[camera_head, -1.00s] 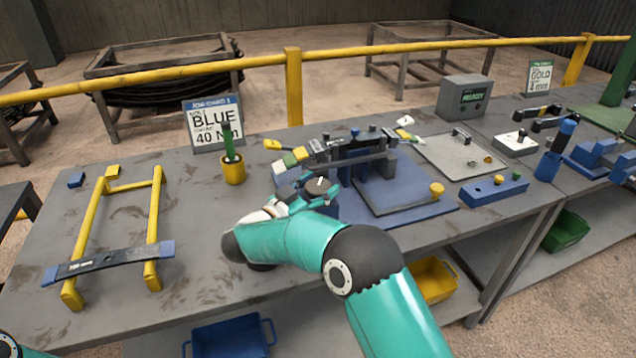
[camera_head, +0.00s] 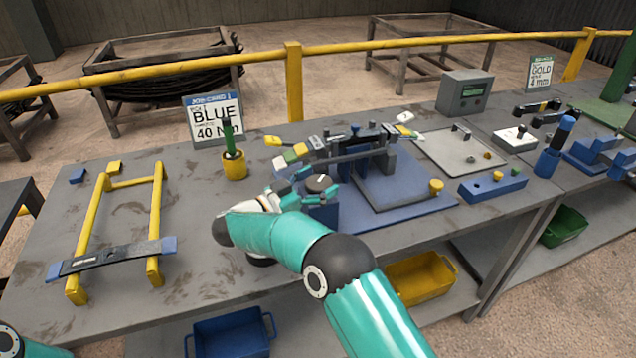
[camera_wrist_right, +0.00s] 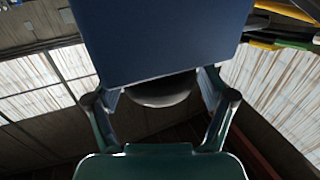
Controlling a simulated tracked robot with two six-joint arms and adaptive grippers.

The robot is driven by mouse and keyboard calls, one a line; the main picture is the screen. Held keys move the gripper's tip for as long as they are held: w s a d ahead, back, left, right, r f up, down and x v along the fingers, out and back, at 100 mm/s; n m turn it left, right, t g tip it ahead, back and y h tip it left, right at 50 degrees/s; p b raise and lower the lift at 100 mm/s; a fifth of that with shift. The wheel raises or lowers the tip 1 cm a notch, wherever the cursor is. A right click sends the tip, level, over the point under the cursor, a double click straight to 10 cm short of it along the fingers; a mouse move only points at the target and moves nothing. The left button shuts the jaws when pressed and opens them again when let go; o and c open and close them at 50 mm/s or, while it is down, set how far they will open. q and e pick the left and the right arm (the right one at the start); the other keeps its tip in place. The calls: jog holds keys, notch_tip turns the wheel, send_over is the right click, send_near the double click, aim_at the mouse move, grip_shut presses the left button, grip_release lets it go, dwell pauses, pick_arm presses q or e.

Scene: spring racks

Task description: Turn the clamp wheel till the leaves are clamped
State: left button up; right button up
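The clamp wheel (camera_head: 318,184) is a dark disc with a pale mark, on a blue block (camera_head: 322,214) at the front left of the blue base plate (camera_head: 440,203). My right gripper (camera_head: 303,194) is at the wheel. In the right wrist view its fingers are apart on either side of the dark round wheel (camera_wrist_right: 160,93); the blue block (camera_wrist_right: 160,40) hides the tips, so contact is unclear. Only part of my left arm shows; its gripper is out of view.
A yellow stand (camera_head: 155,225) at left bears a dark leaf with blue ends (camera_head: 110,258). A yellow cup (camera_head: 234,166) and a blue sign (camera_head: 213,118) stand behind. A grey display box (camera_head: 464,95) and a tray (camera_head: 440,151) lie right. Bare bench separates stand and clamp.

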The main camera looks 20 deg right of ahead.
aim_at(307, 189)
dwell(0.3)
jog(key=v, duration=0.7)
jog(key=shift+a+f, duration=0.1)
jog(key=shift+a, duration=0.05)
jog(key=shift+s, duration=0.1)
jog(key=shift+a, duration=0.1)
